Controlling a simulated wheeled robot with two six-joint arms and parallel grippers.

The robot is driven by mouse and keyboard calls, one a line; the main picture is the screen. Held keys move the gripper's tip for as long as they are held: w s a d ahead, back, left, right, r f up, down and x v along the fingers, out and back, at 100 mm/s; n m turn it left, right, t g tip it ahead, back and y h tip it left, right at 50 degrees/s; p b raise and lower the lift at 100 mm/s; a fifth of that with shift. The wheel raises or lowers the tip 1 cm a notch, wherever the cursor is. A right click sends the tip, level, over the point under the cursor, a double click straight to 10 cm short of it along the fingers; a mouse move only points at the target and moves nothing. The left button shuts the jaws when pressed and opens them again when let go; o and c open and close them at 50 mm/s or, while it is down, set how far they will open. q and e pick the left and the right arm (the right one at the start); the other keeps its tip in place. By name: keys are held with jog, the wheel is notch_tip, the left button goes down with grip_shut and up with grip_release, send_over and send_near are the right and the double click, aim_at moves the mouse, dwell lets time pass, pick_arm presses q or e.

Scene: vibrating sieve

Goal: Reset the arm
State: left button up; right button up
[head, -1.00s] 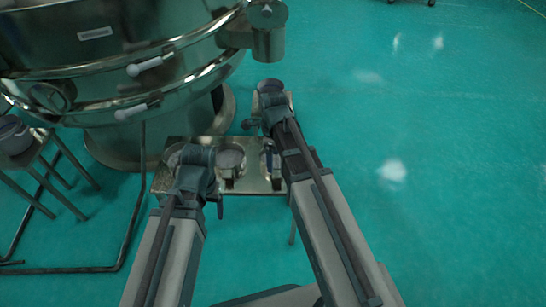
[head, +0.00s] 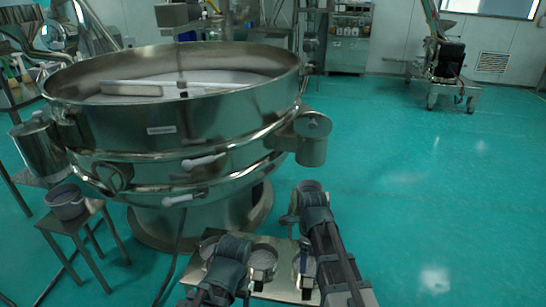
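My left arm comes in from the bottom, and its gripper end (head: 234,250) is over the small metal table (head: 272,291). My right arm comes in from the lower right, and its gripper end (head: 309,200) reaches past the table's far right side. The dark wrist parts hide the fingers of both grippers, so I cannot tell whether they are open or shut. I see nothing clearly held.
Round metal pans (head: 262,258) stand on the small table. The large steel vibrating sieve (head: 165,120) stands just behind it. A bucket (head: 66,203) sits on a stool at left. Green floor (head: 430,190) is open at right, with a wheeled machine (head: 448,75) far back.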

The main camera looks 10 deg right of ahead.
jog(key=s+a+r+n+p, duration=0.5)
jog(key=s+r+n+p, duration=0.2)
jog(key=n, duration=0.6)
jog(key=s+a+r+n+h+p, duration=0.1)
jog(key=s+a+r+n+p, duration=0.5)
jog(key=r+n+p, duration=0.6)
jog(key=s+n, duration=0.1)
jog(key=n, duration=0.1)
jog(key=shift+r+n, duration=0.3)
jog(key=shift+r, duration=0.1)
jog(key=shift+a, duration=0.1)
